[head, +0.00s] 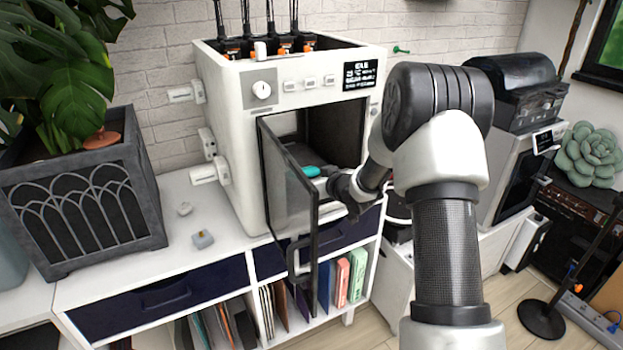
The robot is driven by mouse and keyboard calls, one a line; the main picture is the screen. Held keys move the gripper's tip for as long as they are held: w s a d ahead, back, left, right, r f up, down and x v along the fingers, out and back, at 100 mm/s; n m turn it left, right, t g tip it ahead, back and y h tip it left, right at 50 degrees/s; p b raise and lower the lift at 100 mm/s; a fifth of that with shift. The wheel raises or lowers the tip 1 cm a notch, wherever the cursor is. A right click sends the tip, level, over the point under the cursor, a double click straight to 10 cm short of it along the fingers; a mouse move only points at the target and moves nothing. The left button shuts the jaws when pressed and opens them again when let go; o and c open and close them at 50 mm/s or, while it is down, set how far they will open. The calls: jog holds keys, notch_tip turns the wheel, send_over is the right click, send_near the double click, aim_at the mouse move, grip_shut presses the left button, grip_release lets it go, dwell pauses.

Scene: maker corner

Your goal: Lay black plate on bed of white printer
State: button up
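The white printer (230,100) stands on a white cabinet. Its dark glazed door (290,190) is swung open toward me. My gripper (335,184) is at the right side of the open chamber, by its lower front edge. My arm hides part of the opening and the printer's right side. The fingers are small and dark here, so I cannot tell whether they are open or shut, or whether they hold anything. A small teal item (312,171) shows inside the chamber, just beyond the gripper. The bed is mostly hidden, and I cannot make out a black plate for certain.
A dark planter (80,200) with a large plant stands on the left. Small grey pieces (203,239) lie on the cabinet top (180,265), which is otherwise clear there. The open door's handle (298,257) juts forward. A second machine (520,170) stands at right.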

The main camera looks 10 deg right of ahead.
jog(key=o, duration=1.1)
jog(key=shift+f, duration=0.2)
jog(key=shift+f+b, duration=0.35)
jog(key=shift+b, duration=0.15)
jog(key=shift+s+d, duration=0.15)
jog(key=shift+s, duration=0.15)
jog(key=shift+s+d, duration=0.35)
jog(key=shift+s, duration=0.7)
jog(key=shift+s+d, duration=0.3)
jog(key=shift+s, duration=0.8)
jog(key=shift+s+d, duration=0.35)
jog(key=shift+s, duration=0.7)
